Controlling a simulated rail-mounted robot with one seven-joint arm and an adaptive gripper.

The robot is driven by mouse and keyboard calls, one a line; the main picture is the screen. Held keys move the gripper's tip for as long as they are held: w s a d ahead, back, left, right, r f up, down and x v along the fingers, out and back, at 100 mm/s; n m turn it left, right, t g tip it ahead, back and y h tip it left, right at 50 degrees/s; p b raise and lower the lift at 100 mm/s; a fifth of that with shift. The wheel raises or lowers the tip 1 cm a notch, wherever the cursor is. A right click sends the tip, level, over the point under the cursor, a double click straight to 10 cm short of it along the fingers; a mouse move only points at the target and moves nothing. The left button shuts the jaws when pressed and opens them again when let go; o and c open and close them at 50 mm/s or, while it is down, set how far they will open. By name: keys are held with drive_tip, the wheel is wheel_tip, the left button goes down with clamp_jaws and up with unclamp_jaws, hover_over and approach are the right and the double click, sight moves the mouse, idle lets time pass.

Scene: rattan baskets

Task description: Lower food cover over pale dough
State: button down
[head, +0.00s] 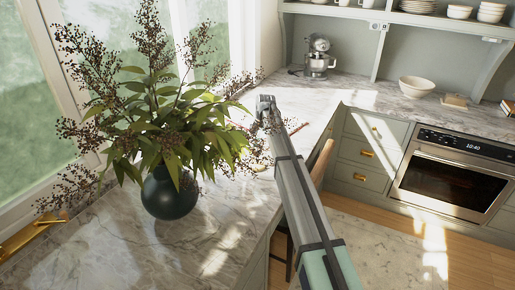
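No food cover and no pale dough can be made out in the head view. My arm reaches from the bottom edge over the marble counter (215,235). Its far end, with my gripper (268,112), is small and dark beside the right-hand leaves of a plant. The fingers are too small and hidden to tell whether they are open or shut, or whether they hold anything. Thin reddish lines show on the counter on both sides of the arm's end; I cannot tell what they belong to, as the leaves and arm cover that spot.
A dark round vase (170,194) with tall leafy branches (165,125) stands close left of my arm, by the window. A stand mixer (318,58), white bowl (416,86) and butter dish (455,101) stand along the back. An oven (452,180) is at right.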

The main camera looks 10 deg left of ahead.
drive_tip(key=c, duration=0.9)
unclamp_jaws()
drive_tip(key=shift+o, duration=0.2)
